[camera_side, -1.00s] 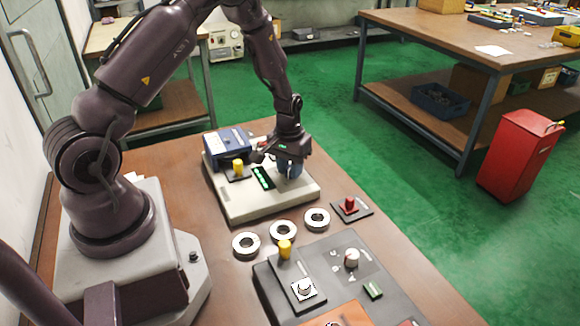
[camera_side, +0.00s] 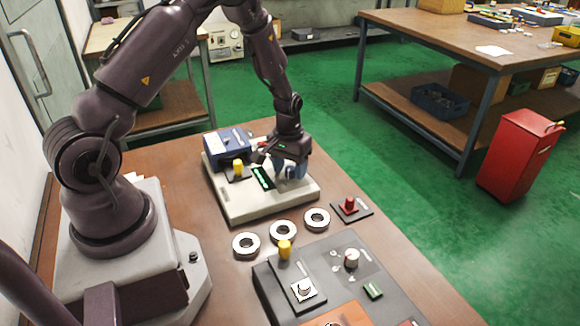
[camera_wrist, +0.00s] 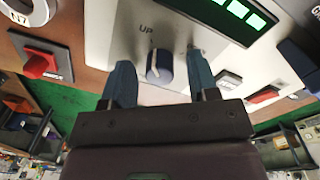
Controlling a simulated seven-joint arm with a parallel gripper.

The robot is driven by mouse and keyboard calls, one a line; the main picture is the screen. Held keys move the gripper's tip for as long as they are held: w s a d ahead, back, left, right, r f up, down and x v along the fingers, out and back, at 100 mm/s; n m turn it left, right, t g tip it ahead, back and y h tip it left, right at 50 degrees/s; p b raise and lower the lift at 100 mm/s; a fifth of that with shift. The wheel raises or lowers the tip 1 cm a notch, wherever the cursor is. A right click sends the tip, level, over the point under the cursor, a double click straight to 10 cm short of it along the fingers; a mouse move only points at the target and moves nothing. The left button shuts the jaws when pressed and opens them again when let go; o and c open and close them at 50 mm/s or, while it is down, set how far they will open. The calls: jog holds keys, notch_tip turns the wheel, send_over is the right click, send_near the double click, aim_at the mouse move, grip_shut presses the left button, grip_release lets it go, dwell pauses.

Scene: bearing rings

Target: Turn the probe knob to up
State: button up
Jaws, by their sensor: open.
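The probe knob (camera_wrist: 158,68) is dark blue-grey and round, with a pale top, on the light beige face of the tester (camera_side: 240,212). An "UP" label (camera_wrist: 146,29) is printed beside it, above and slightly left in the wrist view. My gripper (camera_wrist: 161,78) is open, with one blue finger on each side of the knob. A gap shows between the knob and each finger in the wrist view. In the side view my gripper (camera_side: 291,172) is low over the right part of the tester, and its fingers mostly hide the knob. I cannot tell where the knob points.
A green lit display (camera_side: 262,178), a yellow knob (camera_side: 238,167) and a blue box (camera_side: 228,147) are on the tester beside my gripper. Three bearing rings (camera_side: 283,231) lie in front. A red switch (camera_side: 349,204) and a dark control panel (camera_side: 333,265) are nearer the camera.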

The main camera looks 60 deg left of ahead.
aim_at(288, 167)
notch_tip(288, 167, up, 13)
jog(key=shift+s+a, duration=0.15)
jog(key=shift+a, duration=0.05)
dwell(0.4)
jog(key=s+d+r+m+t, duration=0.5)
jog(key=s+d+r+m, duration=0.2)
jog(key=s+d+r, duration=0.9)
jog(key=v, duration=0.3)
